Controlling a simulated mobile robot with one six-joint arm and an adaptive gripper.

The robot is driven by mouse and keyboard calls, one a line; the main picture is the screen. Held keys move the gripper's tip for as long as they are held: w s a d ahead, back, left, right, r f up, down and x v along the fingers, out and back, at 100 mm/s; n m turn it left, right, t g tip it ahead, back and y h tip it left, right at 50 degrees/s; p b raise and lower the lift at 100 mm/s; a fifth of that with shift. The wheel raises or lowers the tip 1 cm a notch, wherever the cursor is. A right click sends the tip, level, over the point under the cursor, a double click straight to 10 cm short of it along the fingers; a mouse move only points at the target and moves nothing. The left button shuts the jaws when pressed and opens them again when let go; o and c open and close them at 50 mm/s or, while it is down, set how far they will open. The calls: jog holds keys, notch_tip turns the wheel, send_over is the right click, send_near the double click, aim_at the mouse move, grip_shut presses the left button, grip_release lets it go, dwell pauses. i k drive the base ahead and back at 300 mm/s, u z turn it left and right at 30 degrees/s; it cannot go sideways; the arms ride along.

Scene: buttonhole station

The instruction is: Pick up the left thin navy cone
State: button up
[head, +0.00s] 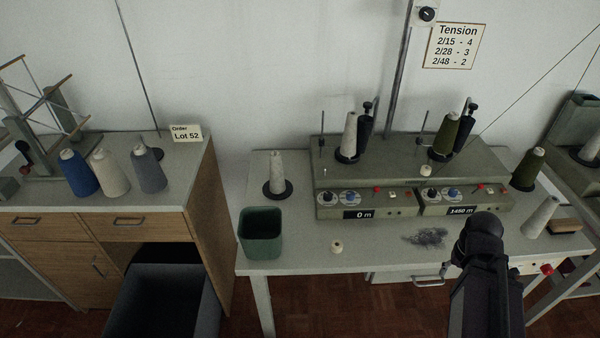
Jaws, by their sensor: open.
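Two narrow, very dark upright shapes stand on the grey-green winding machine: a left one (365,125) behind a pale cone and a right one (463,132) behind an olive cone. Each is partly hidden, and I cannot tell whether either is a thin navy cone. A clearly blue cone (78,173) stands leftmost on the left cabinet, beside a cream cone (109,172) and a grey-blue cone (148,169). My dark arm rises at the lower right, in front of the table; no gripper fingers show.
The winding machine (410,165) fills the table's back. A green bin (261,233), a grey cone (276,174), a small spool (337,246) and a thread tangle (425,238) are on the table (300,262). Its front middle is mostly clear. A large bin (160,300) stands below the cabinet.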

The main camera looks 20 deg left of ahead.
aim_at(276, 182)
jog(key=z, duration=0.35)
jog(key=k, duration=1.35)
jog(key=u, duration=1.15)
jog(key=i, duration=0.85)
